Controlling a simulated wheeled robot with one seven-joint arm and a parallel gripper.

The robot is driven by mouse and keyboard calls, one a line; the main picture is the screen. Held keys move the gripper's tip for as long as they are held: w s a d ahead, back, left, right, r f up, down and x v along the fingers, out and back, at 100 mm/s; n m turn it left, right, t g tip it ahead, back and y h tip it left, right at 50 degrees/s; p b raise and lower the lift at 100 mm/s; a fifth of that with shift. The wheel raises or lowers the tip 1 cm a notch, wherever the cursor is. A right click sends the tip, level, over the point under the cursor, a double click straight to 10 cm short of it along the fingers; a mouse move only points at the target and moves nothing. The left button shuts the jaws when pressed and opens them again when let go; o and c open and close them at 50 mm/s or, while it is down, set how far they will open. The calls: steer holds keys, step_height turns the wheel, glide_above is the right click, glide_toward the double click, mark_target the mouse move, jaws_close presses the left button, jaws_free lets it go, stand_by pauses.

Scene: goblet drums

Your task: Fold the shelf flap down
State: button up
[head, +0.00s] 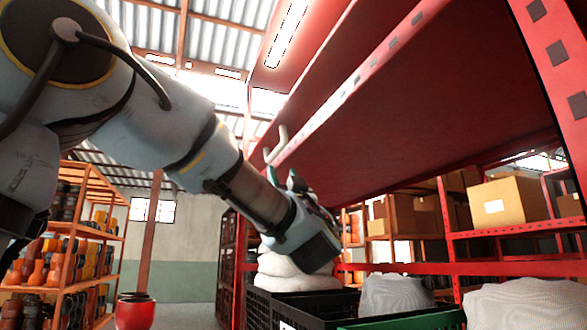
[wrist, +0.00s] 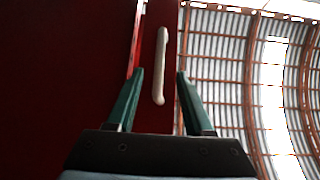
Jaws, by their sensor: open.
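I cannot tell for certain where the flap ends and the fixed shelf begins. In the wrist view the pale handle (wrist: 161,68) stands upright against a red strip (wrist: 158,122), in line with the gap between my fingers. My gripper (head: 298,181) is just below the handle. Its two green fingers are open in the wrist view (wrist: 160,74), with nothing visibly clamped. I cannot tell whether they touch the handle.
Black crates (head: 300,308) and a green crate (head: 410,320) with pale sacks (head: 395,293) stand below the shelf. Cardboard boxes (head: 508,200) sit on racks behind. An orange rack of drums (head: 75,245) and a red pot (head: 135,312) stand at left. The floor between is open.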

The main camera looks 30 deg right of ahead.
mark_target(276, 155)
steer(key=p+x, duration=0.1)
steer(key=x, duration=0.2)
steer(key=p+x, duration=0.2)
steer(key=x, duration=0.2)
steer(key=p+x, duration=0.1)
steer(key=x, duration=0.2)
steer(key=shift+r+p, duration=0.35)
steer(key=shift+r, duration=0.2)
steer(key=shift+c, duration=0.3)
jaws_close()
stand_by(0.5)
